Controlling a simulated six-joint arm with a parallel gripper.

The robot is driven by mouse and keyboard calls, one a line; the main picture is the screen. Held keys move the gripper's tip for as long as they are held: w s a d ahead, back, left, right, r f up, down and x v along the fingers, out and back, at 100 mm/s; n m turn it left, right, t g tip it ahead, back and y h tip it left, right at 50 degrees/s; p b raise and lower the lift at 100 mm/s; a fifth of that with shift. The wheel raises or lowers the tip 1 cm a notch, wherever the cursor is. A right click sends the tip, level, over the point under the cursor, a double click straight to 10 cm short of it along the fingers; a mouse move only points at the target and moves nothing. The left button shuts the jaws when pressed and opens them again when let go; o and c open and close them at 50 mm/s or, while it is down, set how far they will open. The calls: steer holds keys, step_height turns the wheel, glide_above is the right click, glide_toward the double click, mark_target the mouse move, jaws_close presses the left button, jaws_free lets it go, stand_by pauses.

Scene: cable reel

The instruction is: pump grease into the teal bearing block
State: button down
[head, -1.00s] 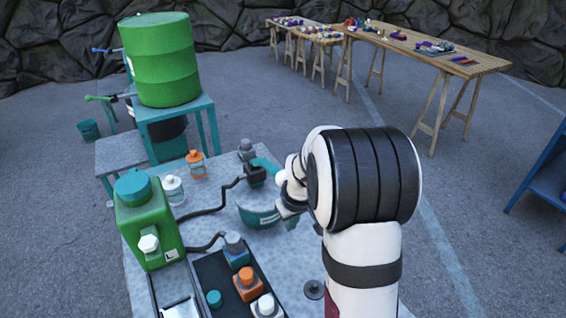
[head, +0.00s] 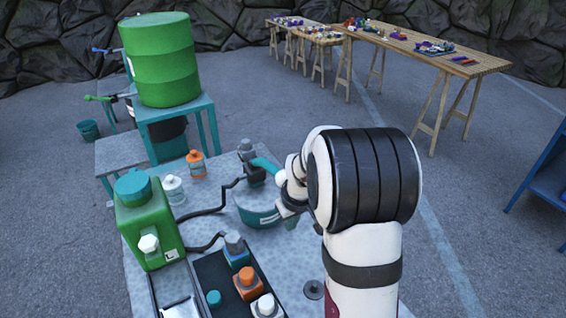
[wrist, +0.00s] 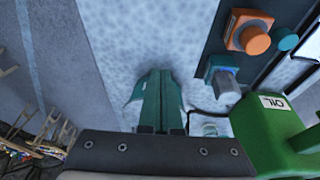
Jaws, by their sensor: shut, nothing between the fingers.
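The teal bearing block (head: 236,256) with a grey cap stands in the dark tray, first in a row of blocks. It also shows in the wrist view (wrist: 222,78), right of my fingers. A teal grease pot (head: 258,217) with a dark pump head (head: 256,176) and a teal lever (head: 266,166) stands behind the tray. My gripper (wrist: 160,78) is shut and empty, its teal fingers side by side over the speckled bench top. In the head view my wrist is close to the lever and pot; I cannot tell whether it touches them.
An orange-capped block (head: 247,284) and a pale-capped block (head: 265,306) share the tray. A green oil can (head: 150,225) stands left, with black hoses (head: 205,210) nearby. White (head: 173,189) and orange (head: 196,163) bottles stand behind.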

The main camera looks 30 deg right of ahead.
steer(key=w+v, duration=0.1)
steer(key=v, duration=1.3)
steer(key=shift+a, duration=0.2)
steer(key=shift+w+r, duration=0.1)
steer(key=shift+w, duration=0.1)
steer(key=w+r, duration=0.4)
steer(key=r, duration=1.1)
